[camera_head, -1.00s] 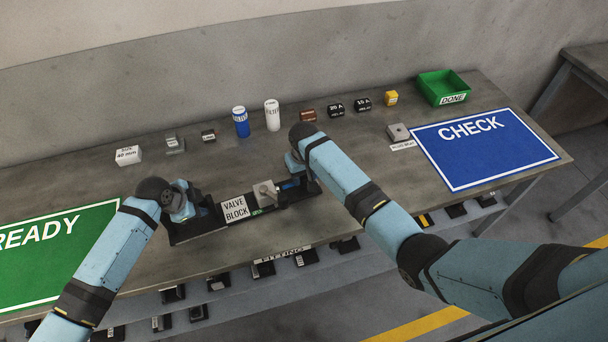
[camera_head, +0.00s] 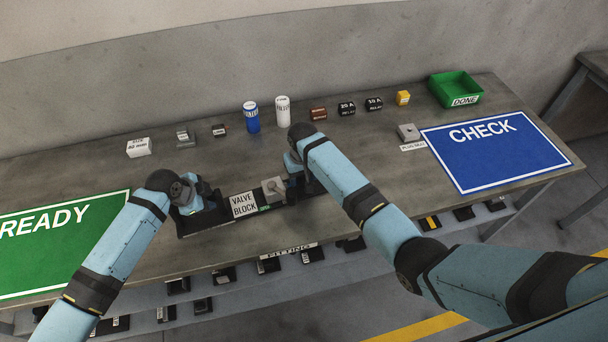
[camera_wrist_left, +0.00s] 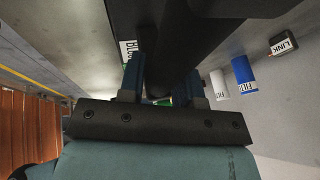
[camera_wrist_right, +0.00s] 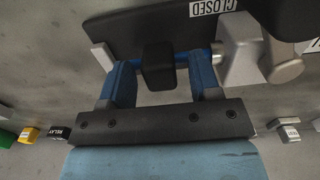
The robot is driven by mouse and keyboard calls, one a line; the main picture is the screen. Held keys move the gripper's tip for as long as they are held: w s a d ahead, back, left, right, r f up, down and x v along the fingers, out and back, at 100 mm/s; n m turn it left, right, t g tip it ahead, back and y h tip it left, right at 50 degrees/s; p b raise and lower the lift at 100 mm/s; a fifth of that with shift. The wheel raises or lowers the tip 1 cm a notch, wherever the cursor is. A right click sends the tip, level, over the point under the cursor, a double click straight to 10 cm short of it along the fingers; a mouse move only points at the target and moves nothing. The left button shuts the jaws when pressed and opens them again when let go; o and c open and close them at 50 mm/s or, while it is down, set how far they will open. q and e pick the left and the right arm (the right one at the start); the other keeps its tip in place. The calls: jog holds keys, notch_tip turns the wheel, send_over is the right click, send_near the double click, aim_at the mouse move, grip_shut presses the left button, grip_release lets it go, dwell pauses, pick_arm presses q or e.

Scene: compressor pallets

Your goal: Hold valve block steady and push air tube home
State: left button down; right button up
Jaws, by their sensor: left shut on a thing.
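The grey valve block (camera_head: 273,189) sits on a dark fixture with a white VALVE BLOCK label (camera_head: 243,204) on the bench. It also shows at the right of the right wrist view (camera_wrist_right: 238,52). My left gripper (camera_wrist_left: 161,86) is shut on a dark upright part (camera_wrist_left: 165,45) at the fixture's left end, left of the label. The blue air tube (camera_wrist_right: 183,56) runs level to the grey block in the right wrist view. My right gripper (camera_wrist_right: 160,80) is open at the tube, its fingers apart either side of a black block (camera_wrist_right: 158,67). The tube's inserted end is hidden.
A blue CHECK mat (camera_head: 495,150) lies right and a green READY mat (camera_head: 60,240) left. A green DONE bin (camera_head: 455,90) stands at the back right. Blue (camera_head: 252,117) and white (camera_head: 283,111) cylinders and small boxes line the back.

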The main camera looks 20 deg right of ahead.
notch_tip(320, 180, up, 12)
dwell(0.6)
jog(key=shift+r, duration=0.1)
notch_tip(320, 180, down, 12)
jog(key=shift+r, duration=0.15)
dwell(0.6)
